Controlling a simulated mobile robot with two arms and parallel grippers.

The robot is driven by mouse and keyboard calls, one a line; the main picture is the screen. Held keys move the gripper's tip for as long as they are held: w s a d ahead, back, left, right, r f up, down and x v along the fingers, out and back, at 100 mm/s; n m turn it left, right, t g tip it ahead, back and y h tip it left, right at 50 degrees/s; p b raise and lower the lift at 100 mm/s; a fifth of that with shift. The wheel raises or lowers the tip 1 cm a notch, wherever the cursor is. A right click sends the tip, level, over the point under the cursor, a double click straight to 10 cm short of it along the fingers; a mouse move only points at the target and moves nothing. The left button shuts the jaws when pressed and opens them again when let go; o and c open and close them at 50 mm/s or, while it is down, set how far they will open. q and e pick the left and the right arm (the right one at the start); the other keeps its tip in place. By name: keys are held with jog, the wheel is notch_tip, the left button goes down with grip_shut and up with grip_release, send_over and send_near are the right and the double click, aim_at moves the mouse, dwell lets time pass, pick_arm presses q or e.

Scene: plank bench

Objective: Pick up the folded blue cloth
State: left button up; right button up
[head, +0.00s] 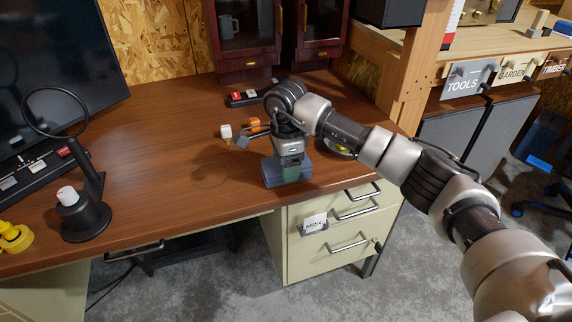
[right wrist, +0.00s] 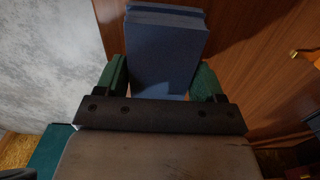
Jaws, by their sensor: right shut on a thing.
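The folded blue cloth (head: 271,173) is at the front edge of the brown desk in the head view, partly hidden by my right gripper (head: 291,172). The gripper points down over it and is shut on it. In the right wrist view the cloth (right wrist: 166,48) is a flat blue block between the green fingers of my right gripper (right wrist: 162,80). I cannot tell whether the cloth touches the desk top. My left gripper is not in view.
Behind the gripper on the desk (head: 170,150) are a white cube (head: 226,131), an orange item (head: 254,124) and a dark remote-like box (head: 250,97). A black ring stand (head: 85,215) and a monitor (head: 55,65) stand left. The desk's middle left is clear.

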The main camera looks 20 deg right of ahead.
jog(key=r, duration=0.4)
jog(key=shift+d+r, duration=0.1)
jog(key=shift+d, duration=0.1)
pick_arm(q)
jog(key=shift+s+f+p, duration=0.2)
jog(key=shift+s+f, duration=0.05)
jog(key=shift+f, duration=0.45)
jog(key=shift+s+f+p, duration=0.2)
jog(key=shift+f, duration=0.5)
pick_arm(e)
jog(key=s+d+r, duration=0.6)
jog(key=s+d, duration=0.1)
jog(key=s, duration=0.1)
jog(key=shift+s+d+r, duration=0.2)
jog(key=shift+s+d, duration=0.05)
jog(key=shift+d, duration=0.05)
